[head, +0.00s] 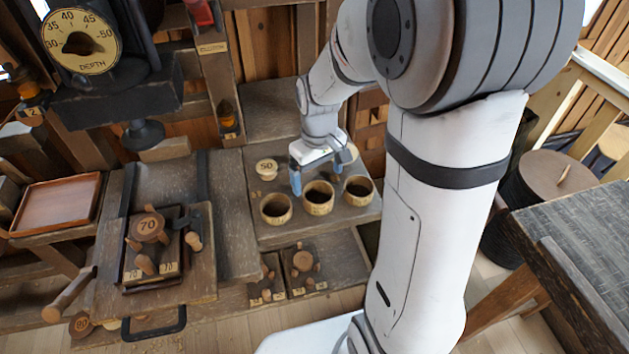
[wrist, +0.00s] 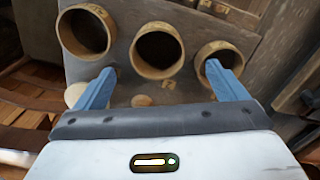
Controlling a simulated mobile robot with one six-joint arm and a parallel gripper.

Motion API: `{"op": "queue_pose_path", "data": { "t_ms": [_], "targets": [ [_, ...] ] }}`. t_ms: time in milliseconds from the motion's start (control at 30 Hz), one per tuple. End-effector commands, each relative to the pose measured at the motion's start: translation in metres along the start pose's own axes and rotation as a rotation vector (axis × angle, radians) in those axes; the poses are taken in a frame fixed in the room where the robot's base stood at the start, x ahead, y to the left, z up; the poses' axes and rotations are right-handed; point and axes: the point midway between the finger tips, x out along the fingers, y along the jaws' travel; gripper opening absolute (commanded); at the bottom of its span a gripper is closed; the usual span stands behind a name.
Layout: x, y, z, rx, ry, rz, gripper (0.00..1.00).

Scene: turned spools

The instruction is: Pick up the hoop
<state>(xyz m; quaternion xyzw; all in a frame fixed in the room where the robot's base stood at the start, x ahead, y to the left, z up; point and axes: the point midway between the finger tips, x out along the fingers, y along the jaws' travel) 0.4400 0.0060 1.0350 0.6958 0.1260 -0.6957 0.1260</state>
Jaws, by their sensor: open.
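No separate thing is plainly marked as the hoop; the nearest match is three round, ring-like wooden cups with dark insides. In the head view these are a left cup (head: 276,219), a middle cup (head: 318,208) and a right cup (head: 358,200), standing in a row on a grey wooden bench. My gripper (wrist: 160,70) is open with blue fingers and appears empty. In the wrist view one fingertip overlaps the cup at the right (wrist: 220,50); I cannot tell if they touch. The middle cup (wrist: 158,72) shows between the fingers. One finger is partly hidden in the head view.
A spool marked 50 (head: 266,166) stands behind the left cup. A board with a spool marked 70 (head: 148,227) lies left, beyond it a reddish tray (head: 57,203). A spool block (head: 302,268) sits below the cups. A dial (head: 80,41) hangs upper left.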

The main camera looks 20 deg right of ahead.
Motion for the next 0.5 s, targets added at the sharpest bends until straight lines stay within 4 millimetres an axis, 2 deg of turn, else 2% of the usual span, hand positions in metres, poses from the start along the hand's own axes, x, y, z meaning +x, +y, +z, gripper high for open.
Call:
{"op": "queue_pose_path", "data": {
  "t_ms": [500],
  "targets": [
    [0.059, 0.004, -0.007, 0.001, -0.005, -0.002, 0.92]
  ]
}}
